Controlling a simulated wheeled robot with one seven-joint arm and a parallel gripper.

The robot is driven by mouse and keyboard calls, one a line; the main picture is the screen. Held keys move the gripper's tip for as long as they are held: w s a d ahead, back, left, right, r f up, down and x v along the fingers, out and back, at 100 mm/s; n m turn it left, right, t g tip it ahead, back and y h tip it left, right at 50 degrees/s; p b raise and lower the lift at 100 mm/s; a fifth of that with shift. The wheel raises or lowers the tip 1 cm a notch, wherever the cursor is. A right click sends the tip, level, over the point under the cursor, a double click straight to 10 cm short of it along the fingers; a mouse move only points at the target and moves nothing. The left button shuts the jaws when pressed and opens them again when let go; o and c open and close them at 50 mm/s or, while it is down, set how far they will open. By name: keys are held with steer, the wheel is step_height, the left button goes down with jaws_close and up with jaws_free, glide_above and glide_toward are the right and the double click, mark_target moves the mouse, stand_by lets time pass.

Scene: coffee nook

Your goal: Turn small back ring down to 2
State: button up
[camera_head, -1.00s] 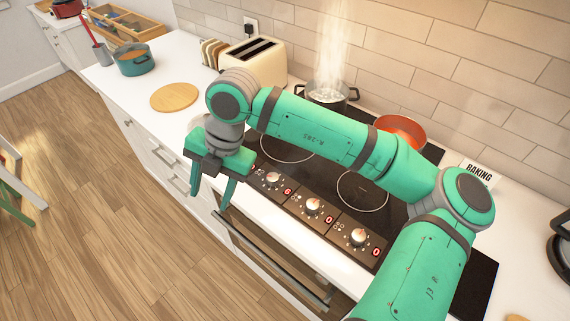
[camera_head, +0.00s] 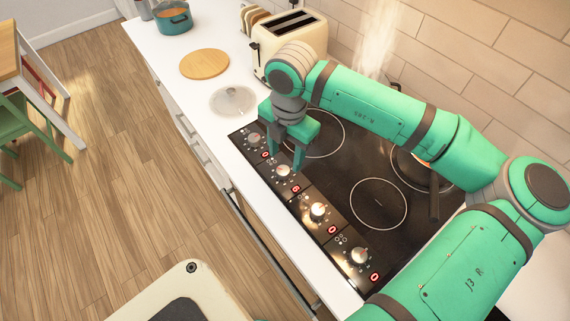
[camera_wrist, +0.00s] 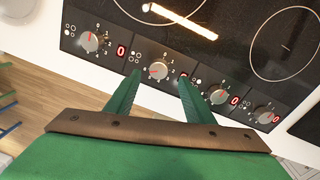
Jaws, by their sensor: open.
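A black hob (camera_head: 345,170) has a row of silver knobs on its front panel. The second knob from the left (camera_head: 283,170) has a red display reading 6; it also shows in the wrist view (camera_wrist: 158,70). The other knobs, the far-left one (camera_head: 254,138), the third (camera_head: 318,210) and the far-right one (camera_head: 360,256), show 0. My gripper (camera_head: 283,160) is open, pointing down, with its fingers on either side of the second knob in the picture; I cannot tell whether they touch it. In the wrist view the gripper (camera_wrist: 159,77) has a finger partly covering that knob's display.
Steam (camera_head: 378,40) rises behind my arm, which hides its pot. A pan (camera_head: 434,205) stands at the back right, partly hidden. A toaster (camera_head: 285,42), a glass lid (camera_head: 233,101) and a round wooden board (camera_head: 204,64) are left of the hob.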

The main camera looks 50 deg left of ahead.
mark_target(285, 169)
steer(key=f, duration=0.4)
steer(key=shift+s+a, duration=0.2)
steer(key=shift+w+f, duration=0.1)
steer(key=shift+f, duration=0.75)
steer(key=c, duration=1)
steer(key=shift+w, duration=0.15)
steer(key=shift+c, duration=0.2)
steer(key=shift+n, duration=0.3)
